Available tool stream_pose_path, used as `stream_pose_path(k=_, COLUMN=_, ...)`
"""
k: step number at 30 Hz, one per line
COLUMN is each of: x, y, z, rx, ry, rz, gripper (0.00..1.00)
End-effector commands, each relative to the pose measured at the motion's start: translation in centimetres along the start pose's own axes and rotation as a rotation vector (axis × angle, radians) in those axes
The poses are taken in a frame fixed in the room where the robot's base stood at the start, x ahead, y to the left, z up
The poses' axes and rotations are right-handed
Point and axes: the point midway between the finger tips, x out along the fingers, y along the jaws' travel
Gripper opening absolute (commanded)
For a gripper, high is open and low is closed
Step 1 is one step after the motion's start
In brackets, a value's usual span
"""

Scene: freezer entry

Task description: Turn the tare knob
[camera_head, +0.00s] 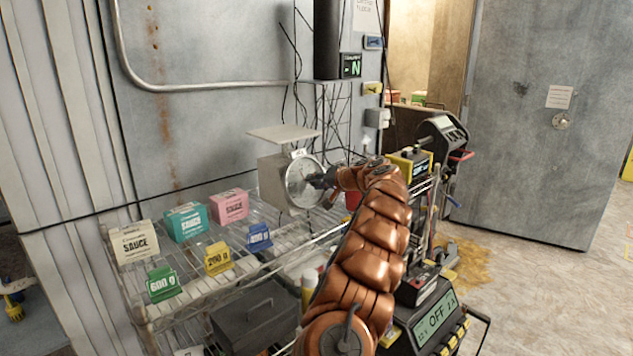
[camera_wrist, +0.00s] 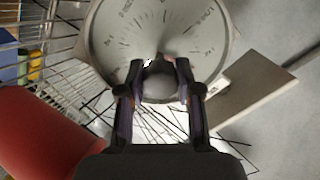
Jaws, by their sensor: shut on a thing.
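The scale (camera_head: 274,183) stands on the wire shelf, with a flat pan (camera_head: 284,133) on top and a round dial (camera_head: 304,181) on its side. My gripper (camera_head: 322,181) is at the dial's lower right edge. In the wrist view the dial (camera_wrist: 160,30) fills the top, and a grey round knob (camera_wrist: 159,86) sits in front of it. My gripper (camera_wrist: 160,92) has one finger on each side of the knob and is shut on it. In the head view the knob is hidden behind my gripper.
Sauce boxes (camera_head: 140,242) and coloured weight cards (camera_head: 218,258) stand on the wire shelf (camera_head: 190,290) left of the scale. A red container (camera_wrist: 45,130) is close at the lower left of the wrist view. A grey door (camera_head: 545,110) and open floor (camera_head: 540,275) lie to the right.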

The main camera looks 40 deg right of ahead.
Motion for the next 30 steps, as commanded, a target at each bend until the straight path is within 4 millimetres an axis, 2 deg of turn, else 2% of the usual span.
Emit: stream_pose_path(k=30, x=-0.09, y=-0.23, z=-0.13, rx=0.921, ry=0.018, rz=-0.011, gripper=0.0)
